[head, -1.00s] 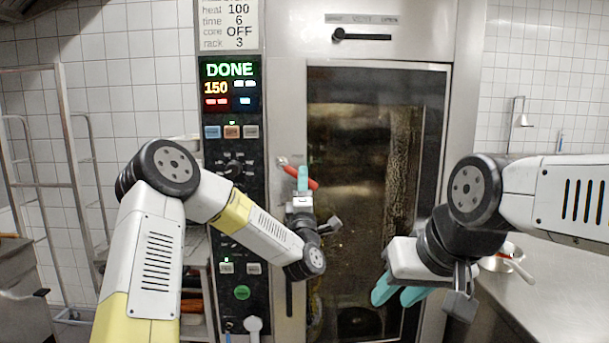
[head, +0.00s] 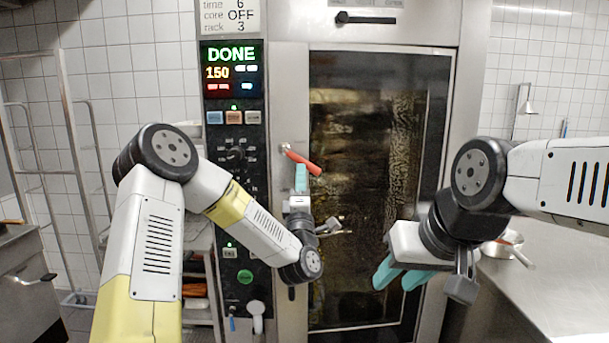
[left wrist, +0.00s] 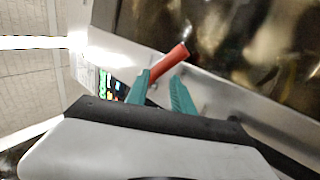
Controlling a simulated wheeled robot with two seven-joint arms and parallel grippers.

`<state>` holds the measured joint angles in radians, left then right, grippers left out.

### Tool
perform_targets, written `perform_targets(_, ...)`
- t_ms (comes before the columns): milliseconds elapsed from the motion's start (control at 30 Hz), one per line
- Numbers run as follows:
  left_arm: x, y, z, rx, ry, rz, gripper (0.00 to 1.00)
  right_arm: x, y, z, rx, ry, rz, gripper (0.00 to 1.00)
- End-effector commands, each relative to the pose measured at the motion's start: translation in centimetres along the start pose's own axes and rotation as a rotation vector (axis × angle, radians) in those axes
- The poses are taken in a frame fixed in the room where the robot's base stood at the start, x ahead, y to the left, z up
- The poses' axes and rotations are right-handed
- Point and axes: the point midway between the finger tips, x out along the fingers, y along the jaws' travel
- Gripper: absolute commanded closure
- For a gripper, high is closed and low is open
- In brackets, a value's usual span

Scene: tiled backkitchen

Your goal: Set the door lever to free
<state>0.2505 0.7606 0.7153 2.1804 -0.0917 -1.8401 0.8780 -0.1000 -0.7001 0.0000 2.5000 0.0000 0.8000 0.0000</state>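The door lever (head: 304,161) has a red grip on a metal pivot at the left edge of the oven door (head: 365,200). It slopes down to the right from the pivot. My left gripper (head: 301,170) is upright just below the lever, its teal fingertips close to the grip. In the left wrist view the red grip (left wrist: 170,61) shows at the tips of the two parted teal fingers (left wrist: 160,85); I cannot tell whether they touch it. My right gripper (head: 399,277) is open and empty, low in front of the door's right side.
A control panel (head: 236,170) reading DONE and 150 stands left of the door. A black slider (head: 364,19) is above the door. A steel counter (head: 555,280) with a pan (head: 505,244) is at the right. A metal rack (head: 68,150) stands at the left.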

Motion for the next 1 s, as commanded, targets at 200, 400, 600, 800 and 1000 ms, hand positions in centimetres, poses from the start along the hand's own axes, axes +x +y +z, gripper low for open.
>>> perform_targets(200, -1.5, 0.1, -0.6, 0.001, 0.001, -0.002, 0.71, 0.0, 0.0, 0.0, 0.0, 0.0, 0.0, 0.64)
perform_targets(400, -2.8, 0.2, -1.0, 0.001, 0.001, -0.001, 0.71, 0.0, 0.0, 0.0, 0.0, 0.0, 0.0, 0.64)
perform_targets(600, -3.9, 0.3, -1.3, 0.001, 0.001, 0.0, 0.71, 0.0, 0.0, 0.0, 0.0, 0.0, 0.0, 0.64)
perform_targets(800, -4.1, 0.4, -1.4, 0.001, 0.001, 0.0, 0.71, 0.0, 0.0, 0.0, 0.0, 0.0, 0.0, 0.64)
perform_targets(1000, -4.1, 0.3, -1.4, 0.001, 0.002, 0.0, 0.71, 0.0, 0.0, 0.0, 0.0, 0.0, 0.0, 0.64)
